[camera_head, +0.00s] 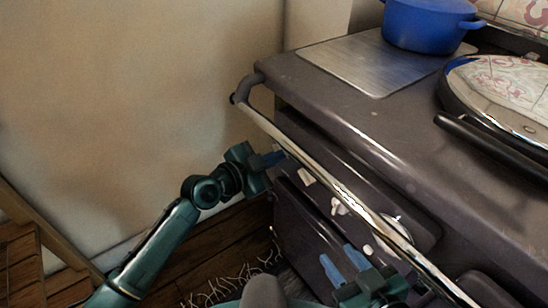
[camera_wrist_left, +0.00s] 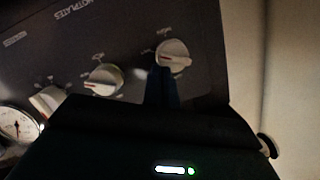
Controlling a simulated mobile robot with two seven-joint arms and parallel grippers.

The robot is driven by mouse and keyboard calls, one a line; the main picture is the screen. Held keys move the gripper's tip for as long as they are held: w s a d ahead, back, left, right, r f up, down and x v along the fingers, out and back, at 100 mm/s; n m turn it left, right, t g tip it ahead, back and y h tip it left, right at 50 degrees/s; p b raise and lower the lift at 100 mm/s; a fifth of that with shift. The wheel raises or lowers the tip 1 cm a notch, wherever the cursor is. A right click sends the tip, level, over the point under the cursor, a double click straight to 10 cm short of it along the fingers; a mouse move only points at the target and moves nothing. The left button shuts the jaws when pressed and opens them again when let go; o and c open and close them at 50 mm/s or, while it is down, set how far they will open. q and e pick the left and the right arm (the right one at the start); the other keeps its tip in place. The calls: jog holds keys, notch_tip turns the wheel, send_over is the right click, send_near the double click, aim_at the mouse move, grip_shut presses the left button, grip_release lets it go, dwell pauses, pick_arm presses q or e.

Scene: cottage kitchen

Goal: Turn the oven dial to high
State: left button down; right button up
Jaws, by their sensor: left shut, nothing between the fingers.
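The stove front carries a row of white dials. In the left wrist view one dial (camera_wrist_left: 172,55) is at the upper right, a second dial (camera_wrist_left: 103,80) is in the middle, and a third (camera_wrist_left: 48,100) is at the left. Which is the oven dial I cannot tell. My left gripper (camera_head: 275,158) is shut and empty at the left end of the front panel; its blue fingertips (camera_wrist_left: 162,85) are at the upper right dial, contact unclear. In the head view, white dials (camera_head: 306,177) show behind the rail. My right gripper (camera_head: 345,263) is open, in front of the stove.
A metal rail (camera_head: 330,180) runs along the stove's front edge, close to both grippers. A round gauge (camera_wrist_left: 18,123) sits beside the dials. A blue pot (camera_head: 425,25) and a shiny round lid (camera_head: 500,85) are on top. A wall (camera_head: 130,100) is at the left.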

pick_arm(q)
jog(key=shift+s+f+m+b, duration=0.1)
jog(key=shift+f+m+b, duration=0.1)
jog(key=shift+m+b, duration=0.25)
pick_arm(e)
jog(key=shift+w+a+f, duration=0.2)
jog(key=shift+w+f, duration=0.05)
jog(key=shift+f, duration=0.2)
pick_arm(q)
jog(key=shift+t, duration=0.3)
pick_arm(e)
jog(key=shift+f+n, duration=0.1)
jog(key=shift+n, duration=0.2)
pick_arm(q)
jog(key=shift+m, duration=0.35)
pick_arm(e)
jog(key=shift+s+a+f, duration=0.1)
jog(key=shift+a+f, duration=0.05)
jog(key=shift+f, duration=0.15)
pick_arm(q)
jog(key=shift+d+f+b, duration=0.1)
jog(key=shift+b, duration=0.2)
pick_arm(e)
jog(key=shift+f, duration=0.1)
